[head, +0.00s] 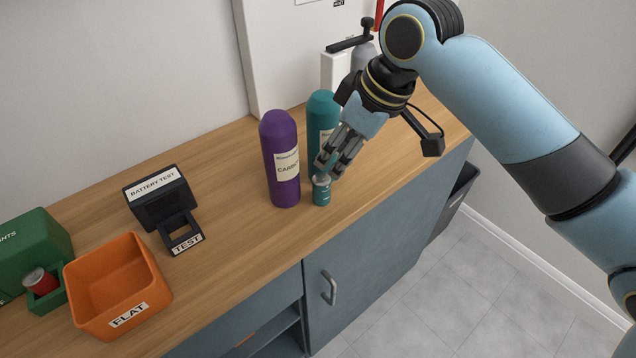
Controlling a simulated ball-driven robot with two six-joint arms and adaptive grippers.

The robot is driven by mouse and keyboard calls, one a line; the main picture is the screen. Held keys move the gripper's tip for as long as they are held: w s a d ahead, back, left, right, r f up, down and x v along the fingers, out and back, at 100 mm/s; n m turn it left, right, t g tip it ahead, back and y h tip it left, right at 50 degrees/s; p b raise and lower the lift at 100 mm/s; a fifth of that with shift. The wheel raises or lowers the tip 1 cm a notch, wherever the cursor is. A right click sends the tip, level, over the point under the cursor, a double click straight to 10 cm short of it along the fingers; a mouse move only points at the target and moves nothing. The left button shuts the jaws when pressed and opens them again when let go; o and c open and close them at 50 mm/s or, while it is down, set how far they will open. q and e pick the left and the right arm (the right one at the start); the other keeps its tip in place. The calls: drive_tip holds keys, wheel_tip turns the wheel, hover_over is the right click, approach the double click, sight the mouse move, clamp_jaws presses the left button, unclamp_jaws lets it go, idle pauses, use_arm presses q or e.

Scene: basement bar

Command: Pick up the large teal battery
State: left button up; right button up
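The large teal battery (321,194) stands upright on the wooden counter, close to its front edge. It is a short teal cylinder with a pale top, just right of the purple bottle. My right gripper (328,172) comes down from the upper right, with its fingertips at the battery's top. The fingers hide part of that top, and I cannot tell whether they touch or grip it. My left gripper is not in view.
A purple bottle (280,160) stands close left of the battery, and a teal bottle (322,112) stands behind my gripper. A black battery tester (157,204), an orange bin (118,284) marked FLAT and a green box (34,246) with a red battery (40,281) are left.

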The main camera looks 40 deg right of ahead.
sight(323, 178)
drive_tip(key=shift+w+a+f, duration=0.2)
drive_tip(key=shift+w+f, duration=0.05)
drive_tip(key=shift+f, duration=0.15)
drive_tip(key=shift+w+a+f, duration=0.2)
drive_tip(key=shift+f, duration=0.6)
drive_tip(key=x, duration=0.4)
drive_tip(key=shift+f+p, duration=0.3)
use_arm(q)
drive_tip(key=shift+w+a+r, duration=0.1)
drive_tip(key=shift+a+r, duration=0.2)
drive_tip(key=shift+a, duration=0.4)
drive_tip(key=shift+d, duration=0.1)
use_arm(e)
drive_tip(key=shift+c, duration=0.2)
drive_tip(key=shift+c, duration=1.1)
clamp_jaws()
